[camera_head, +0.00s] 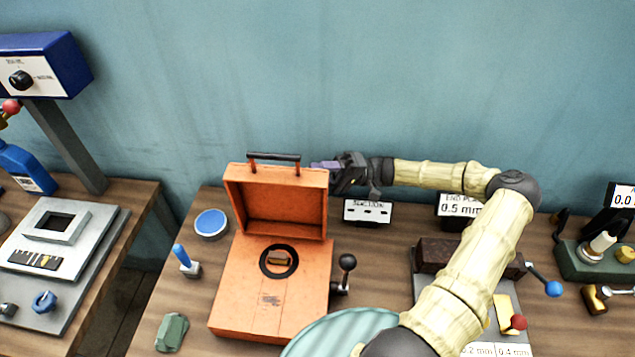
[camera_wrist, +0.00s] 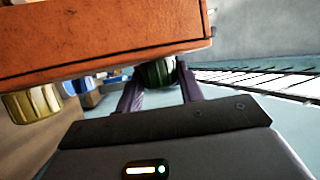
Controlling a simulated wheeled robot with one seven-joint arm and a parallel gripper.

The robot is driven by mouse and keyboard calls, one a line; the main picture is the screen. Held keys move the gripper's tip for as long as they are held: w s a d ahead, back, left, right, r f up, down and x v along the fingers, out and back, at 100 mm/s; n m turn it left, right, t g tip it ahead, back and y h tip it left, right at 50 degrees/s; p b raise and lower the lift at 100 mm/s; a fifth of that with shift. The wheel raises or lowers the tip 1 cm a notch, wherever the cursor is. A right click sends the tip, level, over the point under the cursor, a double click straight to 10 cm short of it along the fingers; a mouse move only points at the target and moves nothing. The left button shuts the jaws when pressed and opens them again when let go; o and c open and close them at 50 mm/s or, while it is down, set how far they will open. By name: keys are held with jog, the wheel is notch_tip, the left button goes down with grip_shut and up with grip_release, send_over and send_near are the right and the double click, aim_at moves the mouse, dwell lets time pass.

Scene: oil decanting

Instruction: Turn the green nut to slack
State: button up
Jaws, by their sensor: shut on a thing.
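The green nut (camera_wrist: 157,72) shows in the wrist view, dark green and ribbed, just below the edge of the orange case. My gripper (camera_wrist: 160,88) has its two purple fingers around the nut, one on each side, and is shut on it. In the head view my gripper (camera_head: 326,165) reaches in from the right to the upper right corner of the raised lid of the orange case (camera_head: 277,197). The nut is hidden there behind the lid and the gripper.
A yellow ribbed knob (camera_wrist: 32,103) sits under the orange edge in the wrist view. In the head view, a black-knobbed lever (camera_head: 347,263) stands right of the orange case base (camera_head: 235,300). A small sign (camera_head: 367,211) stands below my gripper. A blue-topped round tin (camera_head: 211,223) is at left.

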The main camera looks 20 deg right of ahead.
jog(key=shift+a+f+n+g+y+b, duration=0.1)
jog(key=shift+f+n+g+y+b, duration=0.1)
jog(key=shift+n+g+y+b, duration=0.9)
jog(key=o, duration=1)
jog(key=shift+r, duration=0.1)
notch_tip(320, 180, up, 10)
jog(key=shift+b, duration=1)
